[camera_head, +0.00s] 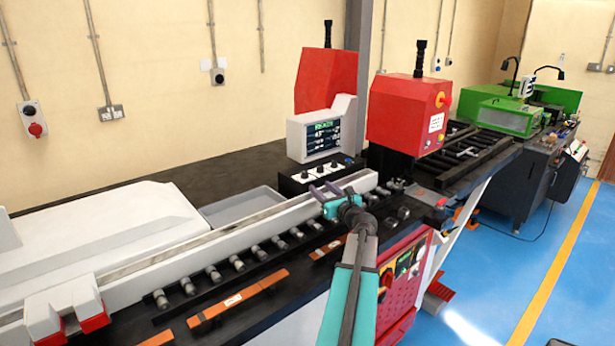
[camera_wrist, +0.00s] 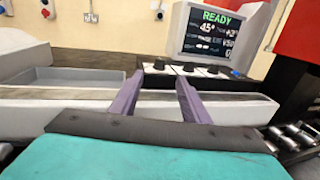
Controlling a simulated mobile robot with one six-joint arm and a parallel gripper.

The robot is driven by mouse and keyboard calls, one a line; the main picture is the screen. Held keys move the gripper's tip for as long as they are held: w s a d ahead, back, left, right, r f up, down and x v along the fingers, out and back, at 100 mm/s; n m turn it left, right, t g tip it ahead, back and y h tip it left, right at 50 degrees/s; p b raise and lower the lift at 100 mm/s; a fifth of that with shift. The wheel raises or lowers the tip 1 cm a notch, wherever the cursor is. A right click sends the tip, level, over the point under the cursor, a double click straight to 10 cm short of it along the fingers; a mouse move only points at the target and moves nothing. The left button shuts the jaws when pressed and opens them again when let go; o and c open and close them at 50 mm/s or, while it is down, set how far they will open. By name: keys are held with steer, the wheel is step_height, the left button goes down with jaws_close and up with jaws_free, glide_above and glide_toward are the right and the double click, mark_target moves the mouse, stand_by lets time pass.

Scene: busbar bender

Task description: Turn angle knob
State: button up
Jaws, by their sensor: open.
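A row of black knobs on white plates sits on a dark control box (camera_head: 318,178) below a screen. The left knob (camera_wrist: 159,65), middle knob (camera_wrist: 188,67) and right knob (camera_wrist: 213,70) show in the wrist view; I cannot read their labels. The screen (camera_wrist: 217,32) shows READY and 45°. My gripper (camera_head: 322,190) is open and empty, its purple fingers pointing at the box. In the wrist view the left knob appears between the fingertips (camera_wrist: 159,76), farther off; the fingers look apart from it.
A long pale rail (camera_head: 200,245) runs in front of the box, with rollers (camera_head: 238,262) beside it. A grey tray (camera_head: 240,208) lies left of the box. A red machine head (camera_head: 405,115) stands to the right. A blue button (camera_wrist: 236,74) is right of the knobs.

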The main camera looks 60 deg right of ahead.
mark_target(306, 175)
steer(key=shift+p+x, duration=1.75)
steer(key=shift+x, duration=3.95)
steer(key=shift+r, duration=0.1)
steer(key=c, duration=1)
